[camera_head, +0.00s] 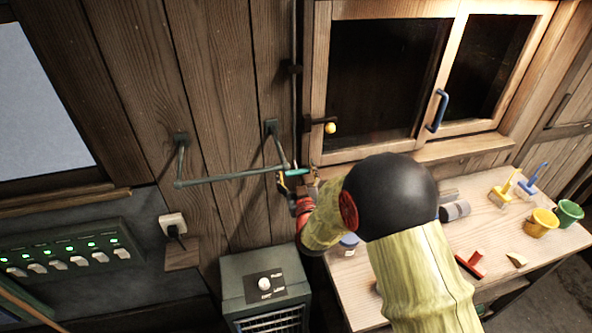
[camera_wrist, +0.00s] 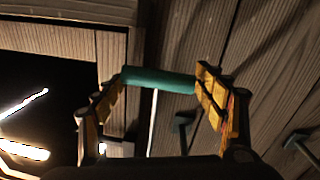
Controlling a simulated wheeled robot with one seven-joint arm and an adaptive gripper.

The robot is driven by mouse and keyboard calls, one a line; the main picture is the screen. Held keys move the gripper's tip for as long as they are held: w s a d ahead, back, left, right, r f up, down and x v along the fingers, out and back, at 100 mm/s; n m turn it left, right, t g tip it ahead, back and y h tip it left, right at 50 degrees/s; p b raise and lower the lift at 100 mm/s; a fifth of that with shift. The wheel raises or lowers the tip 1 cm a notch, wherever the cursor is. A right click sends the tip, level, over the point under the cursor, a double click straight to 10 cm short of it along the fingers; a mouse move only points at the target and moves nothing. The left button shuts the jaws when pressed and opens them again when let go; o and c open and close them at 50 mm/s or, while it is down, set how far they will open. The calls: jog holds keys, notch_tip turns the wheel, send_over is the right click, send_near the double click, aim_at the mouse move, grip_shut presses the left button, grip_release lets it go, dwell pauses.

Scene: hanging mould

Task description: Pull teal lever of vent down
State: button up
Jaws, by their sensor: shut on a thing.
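The teal lever (camera_head: 294,172) is a short teal bar beside the lower left corner of the window frame. It also shows in the wrist view as a teal cylinder (camera_wrist: 158,80) lying across the jaws. My gripper (camera_head: 297,178) is shut on the lever, with one yellow-padded finger at each end of it in the wrist view (camera_wrist: 163,84). A thin rod (camera_head: 295,110) runs up the wall above the lever. The vent itself cannot be made out. My arm hides part of the window sill and bench.
A grey-green wall rail (camera_head: 230,178) stands out just left of my gripper. A grey box (camera_head: 262,287) stands below. The window (camera_head: 390,75) has a blue handle (camera_head: 437,110). The bench (camera_head: 420,280) holds cups, brushes and a jar.

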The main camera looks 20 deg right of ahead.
jog(key=shift+d+f+b, duration=0.1)
jog(key=shift+f+b, duration=1.95)
jog(key=shift+f, duration=0.2)
jog(key=shift+s, duration=0.1)
jog(key=o, duration=1.3)
jog(key=shift+f, duration=0.1)
jog(key=shift+o, duration=0.5)
jog(key=shift+d, duration=0.1)
jog(key=o, duration=0.3)
jog(key=shift+o, duration=0.2)
jog(key=s+a, duration=0.1)
jog(key=s, duration=1)
jog(key=shift+s+a, duration=0.15)
jog(key=shift+s, duration=0.2)
